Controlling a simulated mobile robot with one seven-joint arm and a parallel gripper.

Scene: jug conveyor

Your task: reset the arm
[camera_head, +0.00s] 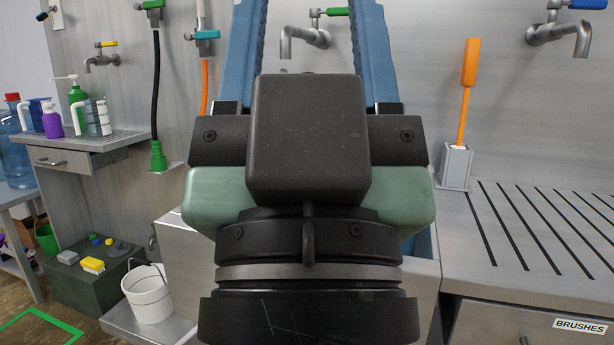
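My gripper (308,12) fills the middle of the view, very close to the camera, with its dark body and green housing in front. Its two blue fingers point up and stand wide apart. The fingertips run to the top edge of the picture. Only the steel wall and a tap show between the fingers, and I see nothing held there. The rest of my arm is out of view or hidden by the gripper body.
Behind the gripper is a steel sink (185,262), mostly hidden. A slotted drainboard (540,235) and an orange brush (468,75) in a grey holder (455,165) are right. Left are a bottle shelf (95,140), a white bucket (148,295) and a dark green crate (85,285).

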